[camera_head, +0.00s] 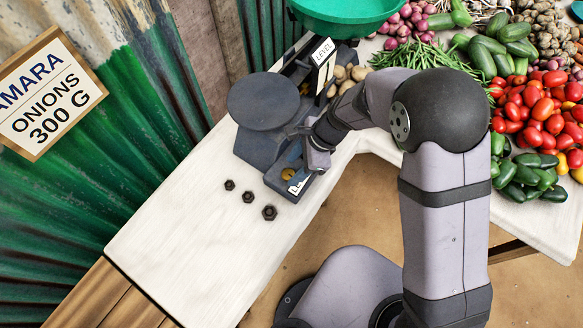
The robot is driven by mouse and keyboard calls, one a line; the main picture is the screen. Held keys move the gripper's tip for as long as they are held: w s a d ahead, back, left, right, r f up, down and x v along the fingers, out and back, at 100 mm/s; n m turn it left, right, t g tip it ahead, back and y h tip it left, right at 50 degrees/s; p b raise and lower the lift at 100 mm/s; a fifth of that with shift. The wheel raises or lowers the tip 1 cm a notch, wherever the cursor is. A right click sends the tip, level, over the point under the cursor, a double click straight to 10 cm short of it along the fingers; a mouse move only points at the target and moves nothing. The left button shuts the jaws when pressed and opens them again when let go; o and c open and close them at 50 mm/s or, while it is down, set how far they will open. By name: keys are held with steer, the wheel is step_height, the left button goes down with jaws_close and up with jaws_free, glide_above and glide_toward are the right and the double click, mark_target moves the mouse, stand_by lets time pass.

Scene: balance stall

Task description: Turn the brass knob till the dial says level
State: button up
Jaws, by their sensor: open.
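A dark balance stands on the white counter, with a flat round pan (262,101) at its left end and a green bowl (345,12) at its far end. A white dial plate (323,52) marked LEVEL stands upright between them; its pointer is too small to read. The brass knob (288,174) shows as a small gold patch in the low box at the balance's near end, above a white label starting with L. My gripper (298,159) is just beside and above this box, open. Its fingers are small and partly hidden, so I cannot tell whether they touch the knob.
Several dark hex nut-shaped weights (248,197) lie on the counter (185,240), left of the knob box. A price sign (50,95) for onions, 300 G, hangs on the green corrugated wall. Vegetables crowd the right. The counter's near-left part is clear.

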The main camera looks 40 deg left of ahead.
steer(key=shift+x, duration=1.25)
steer(key=c, duration=1)
steer(key=shift+w+a+n+p, duration=0.1)
steer(key=shift+n+p, duration=0.2)
steer(key=shift+n, duration=0.4)
steer(key=o, duration=1)
steer(key=b+v, duration=0.1)
steer(key=v, duration=0.6)
steer(key=shift+w+r, duration=0.15)
steer(key=shift+r, duration=0.05)
